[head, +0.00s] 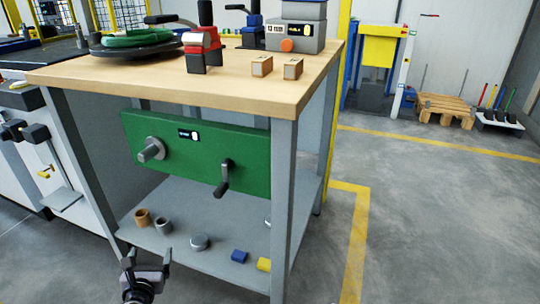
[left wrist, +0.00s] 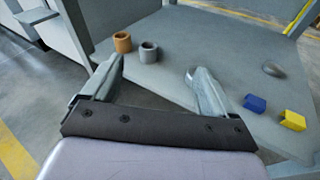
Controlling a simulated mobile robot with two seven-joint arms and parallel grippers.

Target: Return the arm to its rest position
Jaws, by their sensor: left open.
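My left gripper (head: 147,257) is open and empty at the front left of the bench's lower shelf in the head view. In the left wrist view its two spread fingers (left wrist: 160,85) point toward the shelf, with nothing between them. A grey cup (left wrist: 149,53) and an orange-brown cup (left wrist: 122,42) stand on the shelf beyond the left finger. The workbench (head: 190,85) has a green panel (head: 190,150) with a grey spindle and a dark crank handle (head: 224,178). My right gripper is not in view.
The lower shelf (head: 180,258) also holds a round metal piece (head: 199,241), a blue block (head: 239,256) and a yellow block (head: 264,264). The bench's front leg (head: 284,210) stands right of my gripper. Open floor (head: 440,220) lies to the right.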

